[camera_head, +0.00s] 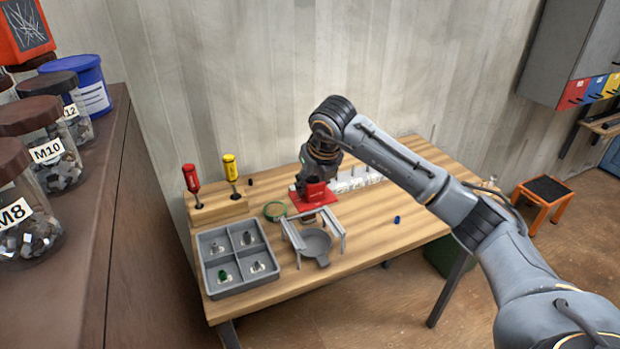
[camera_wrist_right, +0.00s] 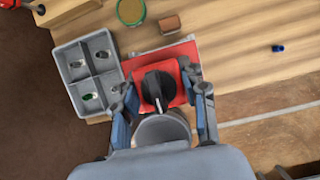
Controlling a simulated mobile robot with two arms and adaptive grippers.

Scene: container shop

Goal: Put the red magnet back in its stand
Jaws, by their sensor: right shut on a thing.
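The red magnet (camera_head: 299,199) has a wide flat red plate, a smaller red block and a black handle (camera_wrist_right: 158,88). My right gripper (camera_wrist_right: 160,96) is shut on it, with one finger on each side of the block. In the head view the magnet is at the right arm's end, seemingly above the table. A light grey frame with two rails (camera_head: 339,229) stands in front of it; I take it for the stand. A grey round pan (camera_head: 316,243) sits between the rails, and shows below the magnet in the wrist view (camera_wrist_right: 163,128). My left gripper is out of view.
A grey divided tray (camera_head: 207,272) with small parts stands left of the frame. A green-rimmed round tin (camera_head: 274,211) and a small brown block (camera_wrist_right: 169,24) are close by. Red and yellow screwdrivers (camera_head: 231,168) stand behind. A blue piece (camera_head: 397,219) lies on clear table right.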

